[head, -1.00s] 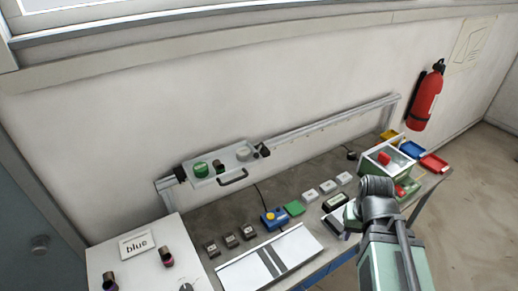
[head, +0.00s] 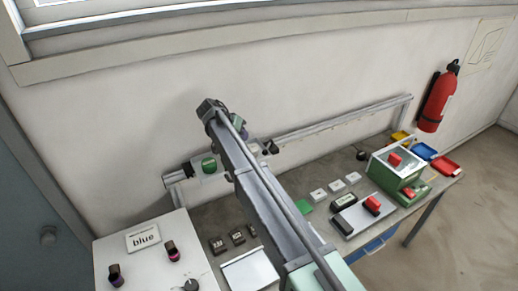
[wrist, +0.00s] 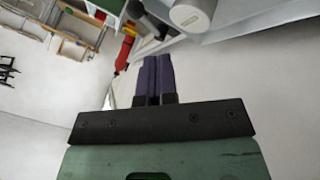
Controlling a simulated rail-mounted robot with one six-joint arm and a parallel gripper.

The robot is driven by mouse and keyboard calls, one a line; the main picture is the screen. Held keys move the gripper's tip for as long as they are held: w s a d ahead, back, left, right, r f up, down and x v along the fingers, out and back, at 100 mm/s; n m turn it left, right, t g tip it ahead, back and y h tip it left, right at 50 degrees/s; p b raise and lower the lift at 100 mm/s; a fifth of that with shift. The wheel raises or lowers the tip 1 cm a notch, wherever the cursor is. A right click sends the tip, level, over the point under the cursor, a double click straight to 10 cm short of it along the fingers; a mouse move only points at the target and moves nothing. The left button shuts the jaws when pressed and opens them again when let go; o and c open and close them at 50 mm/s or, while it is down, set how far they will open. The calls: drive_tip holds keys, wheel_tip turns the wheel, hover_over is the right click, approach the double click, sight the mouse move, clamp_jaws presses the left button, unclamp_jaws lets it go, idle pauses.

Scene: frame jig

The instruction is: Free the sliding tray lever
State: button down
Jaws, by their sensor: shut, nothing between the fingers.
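No tray shows clearly near the fingertips.
The rail (head: 335,124) runs on to the right. The bench carries several small boxes, a grey plate with red pieces (head: 372,204) and a green-framed box (head: 398,168). A red extinguisher (head: 438,97) hangs right.

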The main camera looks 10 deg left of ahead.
sight(268, 148)
drive_tip(key=b+x, duration=0.2)
drive_tip(key=x, duration=0.1)
drive_tip(key=b+x, duration=0.6)
drive_tip(key=x, duration=0.1)
drive_tip(key=shift+s+d, duration=0.2)
drive_tip(key=shift+s, duration=0.1)
drive_tip(key=shift+r, duration=0.1)
